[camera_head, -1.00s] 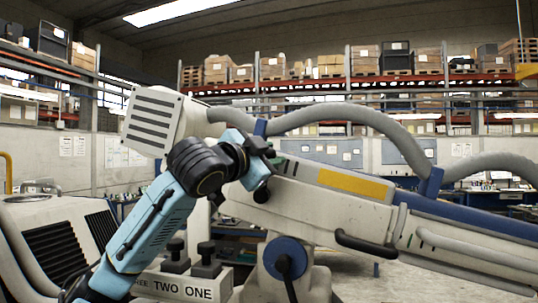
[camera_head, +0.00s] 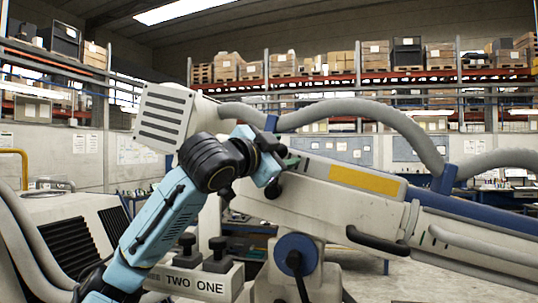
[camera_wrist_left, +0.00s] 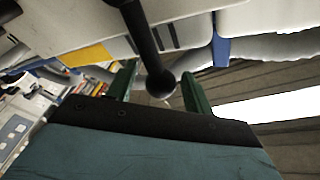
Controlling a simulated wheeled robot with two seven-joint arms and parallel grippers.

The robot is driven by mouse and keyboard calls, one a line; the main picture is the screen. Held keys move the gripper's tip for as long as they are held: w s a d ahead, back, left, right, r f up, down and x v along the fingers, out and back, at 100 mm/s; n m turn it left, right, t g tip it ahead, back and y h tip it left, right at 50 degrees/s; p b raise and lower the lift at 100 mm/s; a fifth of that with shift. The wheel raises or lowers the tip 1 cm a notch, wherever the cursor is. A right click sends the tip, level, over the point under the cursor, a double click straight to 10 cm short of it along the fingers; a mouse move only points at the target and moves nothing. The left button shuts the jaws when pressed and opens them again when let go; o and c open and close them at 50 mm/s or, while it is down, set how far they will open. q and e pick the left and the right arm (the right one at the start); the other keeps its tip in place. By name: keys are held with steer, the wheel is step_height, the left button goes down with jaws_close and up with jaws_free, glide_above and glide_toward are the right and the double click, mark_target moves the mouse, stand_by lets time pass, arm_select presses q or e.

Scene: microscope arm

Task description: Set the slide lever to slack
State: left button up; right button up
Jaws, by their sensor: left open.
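The slide lever appears to be the black rod with a round ball end (camera_wrist_left: 158,80) in the left wrist view. It stands between my left gripper's two green fingers (camera_wrist_left: 158,90), with gaps on both sides, so the gripper is open around the ball. In the head view my left gripper (camera_head: 283,168) is at the side of the pale microscope arm (camera_head: 330,205), near its upper left end. A black knob (camera_head: 272,189) shows just below the gripper there; I cannot tell if it is the same lever. No slack marking is readable. My right gripper is out of view.
A grey hose (camera_head: 350,110) arches above the arm. A yellow plate (camera_head: 366,180) and a black handle (camera_head: 377,242) are on its side. A vented pale unit (camera_head: 60,235) stands at left.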

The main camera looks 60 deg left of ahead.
arm_select(q)
steer(key=b+v, duration=0.5)
steer(key=v, duration=0.8)
